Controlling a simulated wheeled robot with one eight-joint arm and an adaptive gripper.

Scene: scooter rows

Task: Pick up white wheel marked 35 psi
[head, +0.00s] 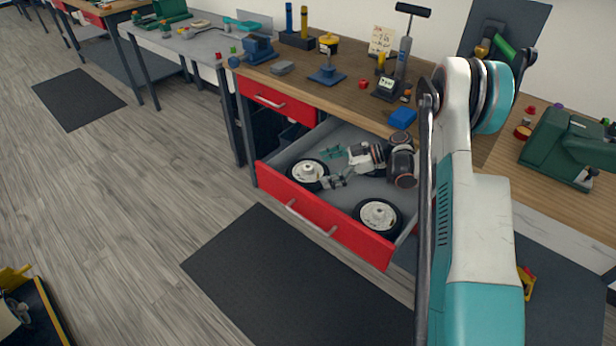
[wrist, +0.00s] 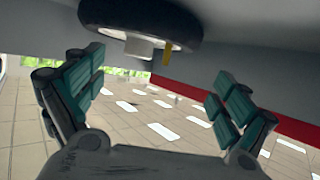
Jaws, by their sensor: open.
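Two wheels with black tyres and white hubs lie in an open red-fronted drawer (head: 340,234) in the head view. One wheel (head: 308,171) is at the drawer's left end, the other wheel (head: 379,216) nearer its front right. No 35 psi marking is readable on either. My gripper (head: 330,168) is low in the drawer, beside the left wheel, its fingers spread and empty. In the wrist view, a wheel (wrist: 140,22) spans the top, with a yellow piece by its white hub. My open fingers (wrist: 158,88) show left and right below it.
The drawer walls stand close around my gripper. The wooden bench (head: 345,82) above carries tools, a blue block (head: 402,117) and a green machine (head: 568,148). A dark mat (head: 290,280) lies on open floor in front.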

